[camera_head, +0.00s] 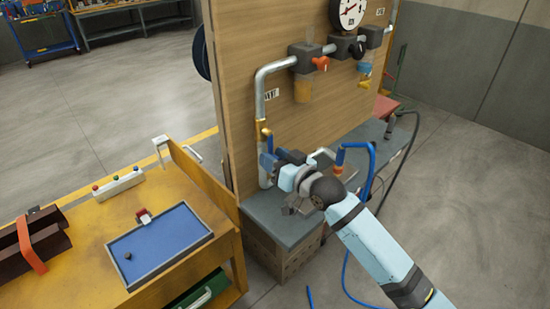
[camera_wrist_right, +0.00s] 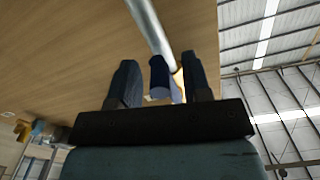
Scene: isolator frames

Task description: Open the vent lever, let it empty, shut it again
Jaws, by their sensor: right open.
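The vent pipe (camera_head: 262,90) runs down the front of the wooden panel, beside a small VENT label (camera_head: 271,94). A yellow valve body (camera_head: 263,132) sits on it, with a blue lever (camera_head: 269,144) pointing down, partly hidden by my gripper. My right gripper (camera_head: 276,160) is at the lever, low on the pipe. In the right wrist view, its two dark fingers (camera_wrist_right: 162,82) are open. The blue lever (camera_wrist_right: 159,72) stands between them, with gaps visible on both sides. My left gripper is not in view.
A grey bench top (camera_head: 280,228) lies below my right arm, with blue hose (camera_head: 372,160) beyond. A yellow table (camera_head: 95,240) with a blue tray (camera_head: 160,240) stands left.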

